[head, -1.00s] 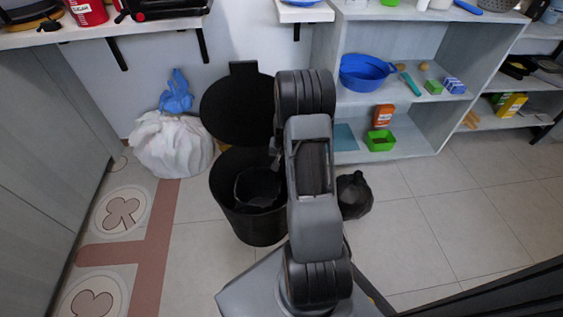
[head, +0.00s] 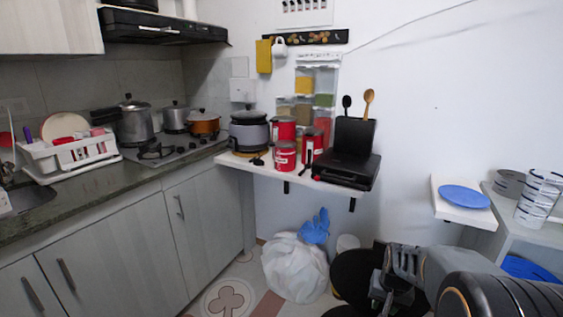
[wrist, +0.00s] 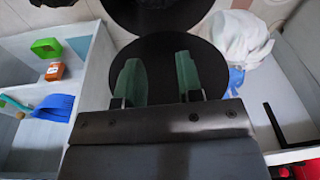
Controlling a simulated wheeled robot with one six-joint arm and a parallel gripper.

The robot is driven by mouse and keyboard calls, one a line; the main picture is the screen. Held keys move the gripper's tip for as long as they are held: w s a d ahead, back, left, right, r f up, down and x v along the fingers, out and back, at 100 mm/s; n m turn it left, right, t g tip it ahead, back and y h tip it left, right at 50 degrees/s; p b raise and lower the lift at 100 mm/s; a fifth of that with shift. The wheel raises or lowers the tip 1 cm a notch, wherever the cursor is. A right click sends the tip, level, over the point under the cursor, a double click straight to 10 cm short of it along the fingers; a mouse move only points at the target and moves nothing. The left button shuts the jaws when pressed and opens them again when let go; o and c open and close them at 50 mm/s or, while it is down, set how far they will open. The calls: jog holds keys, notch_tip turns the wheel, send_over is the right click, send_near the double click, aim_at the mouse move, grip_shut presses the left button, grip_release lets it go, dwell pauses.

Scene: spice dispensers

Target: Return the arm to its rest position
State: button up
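My gripper (wrist: 158,80) shows in the wrist view with its two green fingers apart and nothing between them. Beyond the fingers is the black round bin (wrist: 208,55), seen upside down. In the head view my arm (head: 440,270) is folded in at the lower right corner, with its end pointing down over the black bin (head: 352,272). The fingers are hard to make out there.
A shelf with a black grill (head: 342,170), red canisters (head: 285,155) and a cooker (head: 249,130) juts from the wall. The wall spice dispensers (head: 305,85) hang above. A white bag (head: 295,268) is on the floor. A side shelf holds a blue plate (head: 464,196).

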jog(key=s+a+r+n+p, duration=0.1)
jog(key=s+a+r+p, duration=0.2)
jog(key=r, duration=0.6)
jog(key=s+a+r+n+t+p, duration=0.1)
jog(key=s+a+r+p, duration=0.3)
jog(key=r+p, duration=0.4)
jog(key=s+a+r+n+t+p, duration=0.1)
jog(key=s+r+p, duration=0.4)
jog(key=r, duration=0.6)
jog(key=a+n+p, duration=0.1)
jog(key=a, duration=0.1)
jog(key=shift+s+a+r+n, duration=0.25)
jog(key=shift+a+r+n, duration=0.05)
jog(key=shift+a+n, duration=0.1)
